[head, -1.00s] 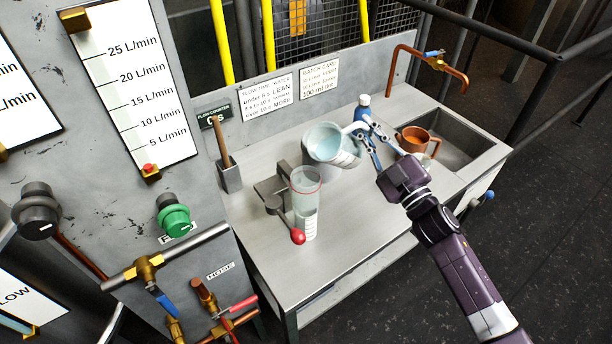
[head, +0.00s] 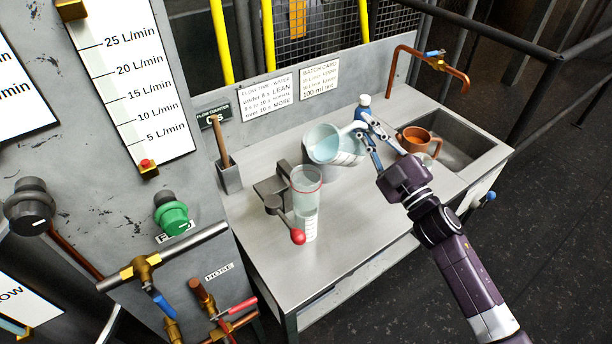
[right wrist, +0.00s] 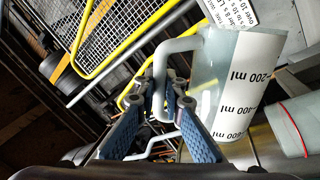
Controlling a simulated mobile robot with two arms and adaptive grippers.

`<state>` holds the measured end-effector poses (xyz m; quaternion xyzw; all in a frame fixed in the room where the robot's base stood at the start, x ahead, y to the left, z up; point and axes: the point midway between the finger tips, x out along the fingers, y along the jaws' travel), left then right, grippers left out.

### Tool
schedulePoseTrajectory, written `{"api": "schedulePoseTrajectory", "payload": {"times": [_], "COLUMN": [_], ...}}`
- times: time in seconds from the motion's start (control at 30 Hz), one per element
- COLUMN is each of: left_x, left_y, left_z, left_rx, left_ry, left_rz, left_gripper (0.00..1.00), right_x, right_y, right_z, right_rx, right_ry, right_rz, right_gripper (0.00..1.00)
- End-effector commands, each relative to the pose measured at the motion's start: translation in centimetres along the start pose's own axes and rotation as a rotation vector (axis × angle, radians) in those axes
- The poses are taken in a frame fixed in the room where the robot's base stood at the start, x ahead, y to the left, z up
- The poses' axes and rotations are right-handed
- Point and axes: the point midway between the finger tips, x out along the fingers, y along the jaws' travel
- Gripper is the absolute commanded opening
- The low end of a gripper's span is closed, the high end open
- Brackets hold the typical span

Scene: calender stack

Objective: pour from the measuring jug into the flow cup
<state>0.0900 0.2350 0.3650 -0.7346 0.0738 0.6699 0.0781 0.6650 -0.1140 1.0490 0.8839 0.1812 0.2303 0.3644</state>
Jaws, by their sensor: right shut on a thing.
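The measuring jug (head: 347,150) holds pale blue liquid. It is tilted with its mouth toward the left, above the bench and behind the flow cup. My right gripper (head: 368,132) is shut on the jug's handle; the right wrist view shows the fingers (right wrist: 168,112) around the handle and the jug's ml scale (right wrist: 238,85). The flow cup (head: 306,182) is a clear cylinder with a red ring, upright on a grey bracket, with a scaled clear vessel (head: 308,228) below it. The jug's mouth is apart from the cup's rim, and I see no stream. My left gripper is out of view.
A red-knobbed lever (head: 298,237) stands at the flow cup's front. A blue bottle (head: 363,112) stands behind my gripper. The bench (head: 270,265) is clear in front.

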Motion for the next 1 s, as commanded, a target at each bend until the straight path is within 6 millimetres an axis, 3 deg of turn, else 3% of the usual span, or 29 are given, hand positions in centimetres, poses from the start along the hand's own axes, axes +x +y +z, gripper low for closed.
{"api": "schedulePoseTrajectory", "payload": {"times": [1.0], "left_x": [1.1], "left_y": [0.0], "left_z": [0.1], "left_rx": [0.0], "left_ry": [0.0], "left_rz": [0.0], "left_gripper": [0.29], "right_x": [0.2], "right_y": [0.4], "right_z": [-1.2], "right_rx": [-0.106], "right_ry": [0.044], "right_rz": [0.012], "right_gripper": [0.0]}}
